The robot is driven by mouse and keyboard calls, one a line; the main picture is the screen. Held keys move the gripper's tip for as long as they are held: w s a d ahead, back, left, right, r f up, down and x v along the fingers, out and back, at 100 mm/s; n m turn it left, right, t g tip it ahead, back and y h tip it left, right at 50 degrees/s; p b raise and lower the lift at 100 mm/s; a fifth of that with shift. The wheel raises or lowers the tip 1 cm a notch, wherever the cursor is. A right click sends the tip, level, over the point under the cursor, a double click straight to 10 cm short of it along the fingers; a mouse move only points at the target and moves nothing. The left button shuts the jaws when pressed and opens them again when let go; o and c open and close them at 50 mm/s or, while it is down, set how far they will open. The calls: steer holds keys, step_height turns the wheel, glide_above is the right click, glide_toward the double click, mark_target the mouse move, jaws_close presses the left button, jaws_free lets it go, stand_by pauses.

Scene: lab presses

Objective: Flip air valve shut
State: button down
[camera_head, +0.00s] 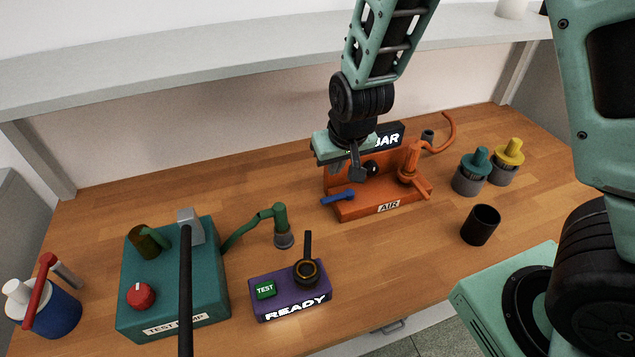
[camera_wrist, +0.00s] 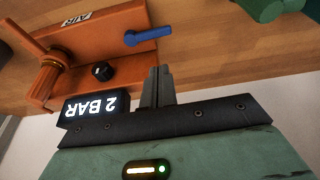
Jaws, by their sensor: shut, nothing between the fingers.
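The orange air unit (camera_head: 372,207) with the "AIR" label stands at the back right of the bench. Its blue valve lever (camera_head: 338,197) sticks out to the left from the unit's front left side. In the wrist view the blue lever (camera_wrist: 148,36) lies beyond my fingertips, with a gap between. My gripper (camera_head: 357,172) is shut and empty, above the back left part of the unit. Its fingers also show in the wrist view (camera_wrist: 158,75). A black knob (camera_wrist: 103,71) and a lit display reading "2 BAR" (camera_wrist: 95,107) sit on the unit. In the head view my gripper partly hides the display.
A teal test pump (camera_head: 170,290) and a purple "READY" box (camera_head: 290,292) stand to the left and front. A green hose fitting (camera_head: 281,220) stands left of the air unit. A black cup (camera_head: 480,225) and teal and yellow capped pieces (camera_head: 470,175) stand right. A shelf (camera_head: 200,65) runs behind.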

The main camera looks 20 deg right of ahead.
mark_target(331, 201)
steer(key=shift+p+x, duration=0.6)
steer(key=shift+x, duration=4.4)
steer(key=shift+s+n+y+b, duration=0.3)
steer(key=shift+s+n+b, duration=0.25)
steer(key=shift+n, duration=0.35)
steer(key=shift+s+n+b, duration=0.25)
steer(key=shift+n+b, duration=0.25)
steer(key=shift+n, duration=0.3)
steer(key=n, duration=0.1)
steer(key=s+n+y, duration=0.1)
steer(key=n, duration=0.1)
steer(key=shift+s+d+g, duration=0.15)
steer(key=shift+s+g, duration=0.1)
steer(key=shift+g, duration=0.15)
steer(key=n, duration=0.1)
steer(key=s+n+y+p, duration=0.1)
steer(key=n, duration=0.1)
steer(key=d+n+g+p, duration=0.1)
steer(key=n, duration=0.1)
steer(key=shift+s+r, duration=0.25)
steer(key=shift+s, duration=0.15)
steer(key=n+p, duration=0.2)
steer(key=s+d+n+g+y+p, duration=0.1)
steer(key=n+p, duration=0.1)
steer(key=shift+d+p, duration=0.25)
steer(key=shift+p, duration=0.15)
steer(key=shift+a+f+b, duration=0.1)
steer(key=shift+f+b, duration=0.15)
steer(key=shift+b, duration=0.15)
steer(key=shift+s, duration=0.15)
